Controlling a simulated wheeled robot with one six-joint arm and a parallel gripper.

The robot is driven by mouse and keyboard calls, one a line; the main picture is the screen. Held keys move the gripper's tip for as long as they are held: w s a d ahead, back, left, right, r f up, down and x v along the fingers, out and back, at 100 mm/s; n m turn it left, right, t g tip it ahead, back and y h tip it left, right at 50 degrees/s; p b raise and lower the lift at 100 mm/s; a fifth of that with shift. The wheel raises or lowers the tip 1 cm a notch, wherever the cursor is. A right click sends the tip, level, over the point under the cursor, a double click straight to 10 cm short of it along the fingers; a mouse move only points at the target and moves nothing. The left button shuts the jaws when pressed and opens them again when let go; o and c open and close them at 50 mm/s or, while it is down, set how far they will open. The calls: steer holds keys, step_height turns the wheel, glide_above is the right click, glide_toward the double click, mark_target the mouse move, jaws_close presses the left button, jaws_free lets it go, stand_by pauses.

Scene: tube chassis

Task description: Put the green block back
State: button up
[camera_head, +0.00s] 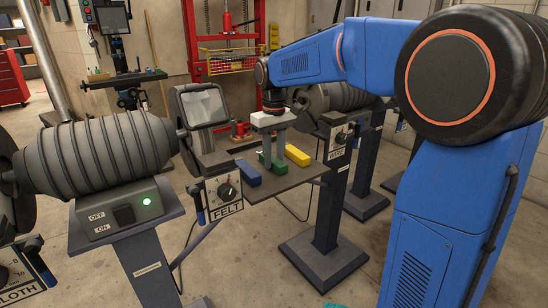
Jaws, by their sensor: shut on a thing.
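The green block (277,166) stands at a dark shelf (300,176) on the polishing machine marked FELT. My gripper (274,156) points down over the shelf with its grey fingers around the green block, and it is shut on it. The fingers hide part of the block. I cannot tell whether the block touches the shelf. A blue block (248,173) lies on the shelf to the left, and a yellow block (298,155) lies to the right, both close to the fingers.
A ribbed grey drum (98,152) and a switch box (125,212) with a lit green light stand at the left. A dark pedestal (327,215) stands right of the shelf. A red press frame (226,45) stands behind. Bare floor shows in front.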

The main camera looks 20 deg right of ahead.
mark_target(274, 159)
steer(key=o, duration=1.1)
steer(key=shift+f, duration=0.1)
steer(key=shift+c, duration=0.2)
step_height(274, 159, up, 12)
steer(key=s+d+f+m+t, duration=0.1)
steer(key=s+d+f, duration=0.15)
steer(key=s, duration=0.65)
steer(key=s+d+f+m+t, duration=0.15)
steer(key=s+f, duration=0.25)
steer(key=s, duration=0.5)
steer(key=s+d+f+m+t, duration=0.1)
steer(key=s+d+f+t, duration=0.1)
steer(key=s+f, duration=1.1)
steer(key=shift+s+d+f, duration=0.15)
steer(key=shift+s+d, duration=0.15)
steer(key=shift+s, duration=0.3)
